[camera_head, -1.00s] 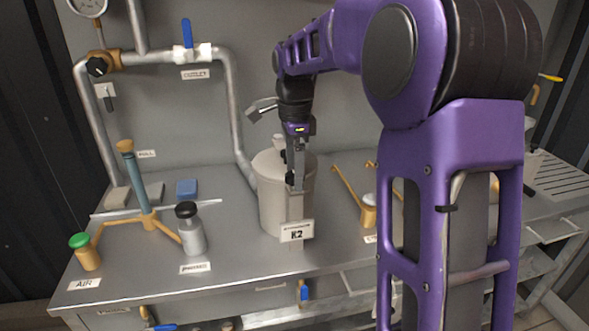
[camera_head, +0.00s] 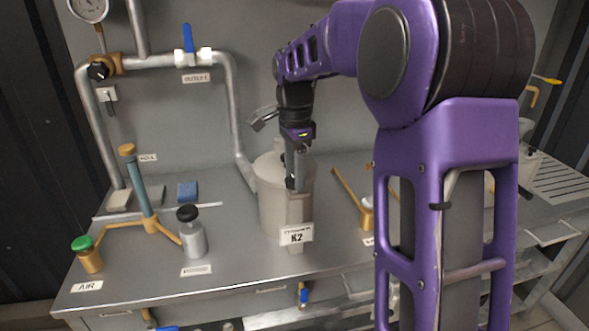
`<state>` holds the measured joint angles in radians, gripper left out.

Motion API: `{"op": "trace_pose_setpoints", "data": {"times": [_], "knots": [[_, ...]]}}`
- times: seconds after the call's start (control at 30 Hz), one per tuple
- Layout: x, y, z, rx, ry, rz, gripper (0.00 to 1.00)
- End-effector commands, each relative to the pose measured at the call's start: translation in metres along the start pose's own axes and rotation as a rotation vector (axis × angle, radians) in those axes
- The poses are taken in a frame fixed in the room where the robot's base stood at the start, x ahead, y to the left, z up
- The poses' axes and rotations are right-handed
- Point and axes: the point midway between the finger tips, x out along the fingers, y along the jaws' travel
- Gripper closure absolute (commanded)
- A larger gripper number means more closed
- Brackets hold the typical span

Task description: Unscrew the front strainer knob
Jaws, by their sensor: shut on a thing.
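The strainer (camera_head: 271,203) is a pale grey cylinder standing on the metal bench, with a label reading K2 (camera_head: 297,235) at its front right. My gripper (camera_head: 296,182) points down at the front right of the strainer's top, above the label. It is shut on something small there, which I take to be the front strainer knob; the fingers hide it. A dark upright part shows beside the fingers on the strainer's lid. The lid's right side is partly hidden by my gripper.
A silver cylinder with a black cap (camera_head: 192,234), a green-capped brass fitting (camera_head: 88,255) and a blue-grey upright lever (camera_head: 138,185) stand to the left. Pipes with a blue-handled valve (camera_head: 188,40) run behind. A brass-coloured fitting (camera_head: 367,213) stands right of the strainer. The bench front between the labels is clear.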

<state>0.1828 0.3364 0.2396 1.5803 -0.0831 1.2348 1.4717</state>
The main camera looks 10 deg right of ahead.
Motion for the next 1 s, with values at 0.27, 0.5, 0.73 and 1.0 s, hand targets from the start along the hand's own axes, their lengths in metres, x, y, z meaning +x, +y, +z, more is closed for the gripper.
{"op": "trace_pose_setpoints", "data": {"times": [0.27,0.5,0.73,1.0], "knots": [[-0.0036,0.0003,0.0002,-0.251,-0.001,0.002,1.00],[-0.0036,0.0003,0.0000,-0.480,0.000,0.001,1.00],[-0.0030,0.0003,0.0001,-0.699,0.000,0.002,1.00],[-0.0027,0.0004,0.0003,-0.955,-0.001,0.001,1.00]]}}
